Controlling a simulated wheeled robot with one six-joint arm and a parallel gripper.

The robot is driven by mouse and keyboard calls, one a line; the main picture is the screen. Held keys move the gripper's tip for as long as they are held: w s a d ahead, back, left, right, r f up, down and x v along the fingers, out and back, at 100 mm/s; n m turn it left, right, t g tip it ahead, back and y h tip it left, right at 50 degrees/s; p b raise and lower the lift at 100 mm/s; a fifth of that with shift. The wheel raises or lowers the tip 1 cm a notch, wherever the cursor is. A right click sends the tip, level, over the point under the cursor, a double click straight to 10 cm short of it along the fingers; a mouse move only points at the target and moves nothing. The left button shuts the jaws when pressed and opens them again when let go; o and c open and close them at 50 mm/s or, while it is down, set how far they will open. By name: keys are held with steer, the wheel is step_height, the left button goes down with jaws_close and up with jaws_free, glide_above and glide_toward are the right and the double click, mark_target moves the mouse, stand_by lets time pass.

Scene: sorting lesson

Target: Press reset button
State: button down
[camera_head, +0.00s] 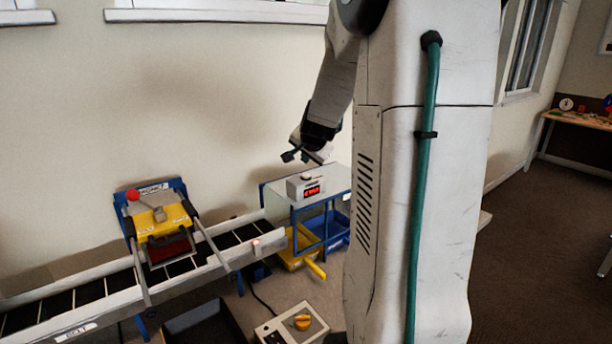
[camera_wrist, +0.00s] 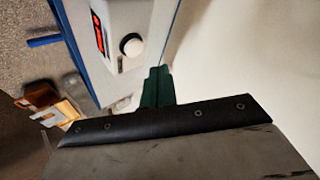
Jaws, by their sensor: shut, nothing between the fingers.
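A small white counter box (camera_head: 306,187) with a red lit display stands on the glass-like top of a blue-framed stand. It also shows in the wrist view (camera_wrist: 115,15), with a round white button (camera_wrist: 131,45) on its top face. No label is readable on the button. My gripper (camera_head: 289,156) is above and slightly left of the box in the head view, apart from it. In the wrist view my green fingers (camera_wrist: 157,88) are shut and empty, beside the button and not touching it.
A conveyor belt (camera_head: 90,293) with a yellow and blue press (camera_head: 163,220) runs at the left. A control box (camera_head: 291,328) with an orange knob is at the front. The wall is close behind; air above the box is clear.

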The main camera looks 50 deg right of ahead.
mark_target(306, 176)
steer(key=shift+f, duration=1)
steer(key=shift+f, duration=0.15)
stand_by(1.2)
steer(key=shift+f, duration=0.3)
steer(key=shift+f, duration=0.4)
stand_by(0.8)
steer(key=shift+r, duration=0.9)
steer(key=shift+r, duration=2.5)
